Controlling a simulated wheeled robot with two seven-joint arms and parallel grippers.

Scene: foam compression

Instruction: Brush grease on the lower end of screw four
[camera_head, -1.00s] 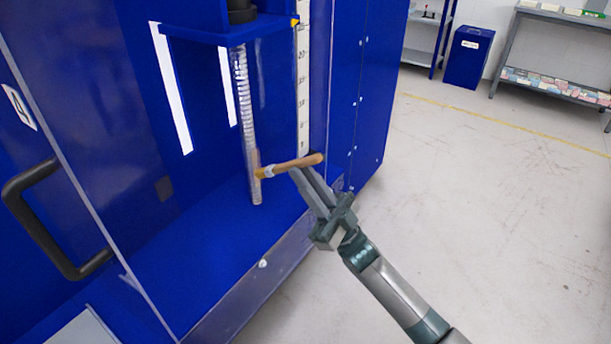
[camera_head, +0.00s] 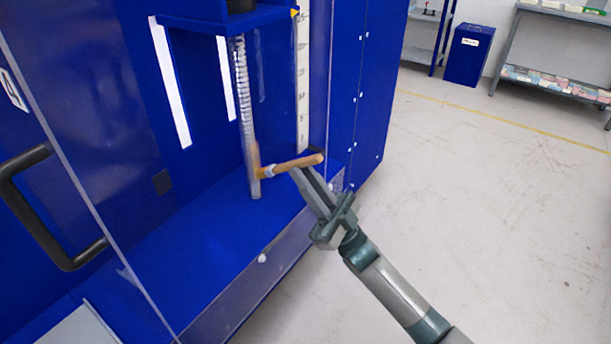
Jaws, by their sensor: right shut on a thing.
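A vertical threaded screw (camera_head: 244,100) stands inside the blue machine, running from the upper blue plate (camera_head: 225,27) down to the blue floor. Its lower end (camera_head: 255,188) looks smooth. My right gripper (camera_head: 303,172) is shut on the wooden handle of a brush (camera_head: 300,162). The brush lies nearly level, its head (camera_head: 262,172) pointing left at the lower part of the screw. The bristles appear to touch the screw, though the exact contact is too small to tell. My left gripper is not in view.
A clear door panel (camera_head: 95,210) with a black handle (camera_head: 45,215) stands at the left. A ruler strip (camera_head: 303,75) runs up behind the brush. A blue bin (camera_head: 468,55) and shelf (camera_head: 555,84) stand far back. The grey floor at right is clear.

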